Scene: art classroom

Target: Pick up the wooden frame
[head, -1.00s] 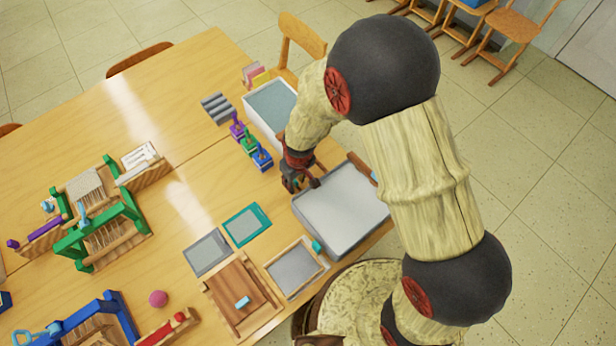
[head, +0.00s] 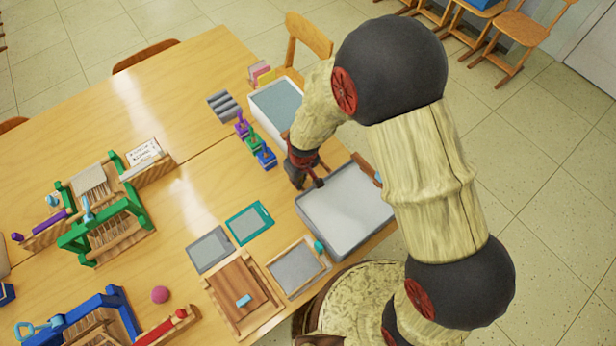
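A wooden frame with a grey mesh panel (head: 296,268) lies flat on the table at the front, left of the grey tub. A second wooden frame around a brown board (head: 236,282) lies just left of it, with a small light-blue block on it. I cannot tell which one the task names. My gripper (head: 306,182) points down at the left rim of the grey tub (head: 345,210), well behind both frames. Its fingers are small, dark and partly hidden by my wrist, so I cannot tell whether they are open or hold anything.
Behind my gripper stand a white tub (head: 277,108) and small coloured blocks with handles (head: 254,146). A teal-edged screen (head: 249,223) and a grey screen (head: 210,249) lie left of the tub. A green loom (head: 105,228) stands further left.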

